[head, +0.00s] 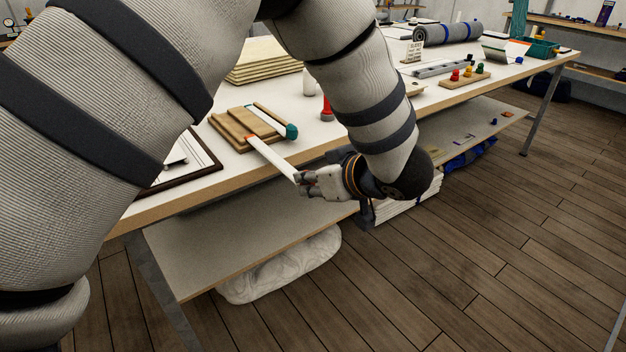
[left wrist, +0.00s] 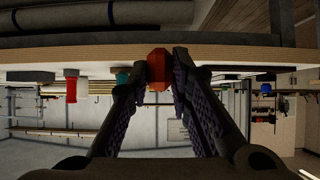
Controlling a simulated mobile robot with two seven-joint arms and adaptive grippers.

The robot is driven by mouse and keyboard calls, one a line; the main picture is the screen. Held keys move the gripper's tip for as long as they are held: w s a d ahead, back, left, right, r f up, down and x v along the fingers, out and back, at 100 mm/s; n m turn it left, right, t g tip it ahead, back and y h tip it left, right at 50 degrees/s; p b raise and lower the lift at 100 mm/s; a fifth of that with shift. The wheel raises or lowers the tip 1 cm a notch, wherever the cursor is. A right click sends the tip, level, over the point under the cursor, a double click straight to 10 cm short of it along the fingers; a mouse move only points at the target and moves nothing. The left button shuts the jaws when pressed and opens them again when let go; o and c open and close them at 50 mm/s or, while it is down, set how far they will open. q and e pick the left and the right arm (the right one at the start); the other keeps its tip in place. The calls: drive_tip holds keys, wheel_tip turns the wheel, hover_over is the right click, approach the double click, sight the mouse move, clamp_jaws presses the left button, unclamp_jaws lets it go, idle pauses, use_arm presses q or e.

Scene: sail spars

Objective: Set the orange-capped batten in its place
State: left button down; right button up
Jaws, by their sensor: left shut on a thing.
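My left gripper (head: 306,182) is shut on the near end of a long white batten (head: 275,158), just off the table's front edge. The batten points away from the gripper toward a wooden holder board (head: 232,133). Its orange cap (head: 250,138) is at the far end, over or against the board's right part; I cannot tell whether it touches. In the left wrist view the orange cap (left wrist: 158,70) shows between the two fingers. A second batten with a teal cap (head: 291,131) lies along the board's right side. My right gripper is not in view.
A red object (head: 327,110) and a white bottle (head: 309,84) stand behind the board. A dark-framed panel (head: 190,168) lies to its left, stacked wood sheets (head: 264,60) behind. Coloured pegs on a block (head: 465,77) are farther right. A lower shelf (head: 240,235) runs beneath the tabletop.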

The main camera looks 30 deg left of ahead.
sight(258, 143)
use_arm(q)
drive_tip(key=shift+a+f, duration=0.1)
idle(0.4)
drive_tip(key=shift+w+a, duration=0.4)
drive_tip(key=shift+a, duration=0.5)
drive_tip(key=shift+w+a, duration=0.35)
drive_tip(key=shift+a, duration=0.5)
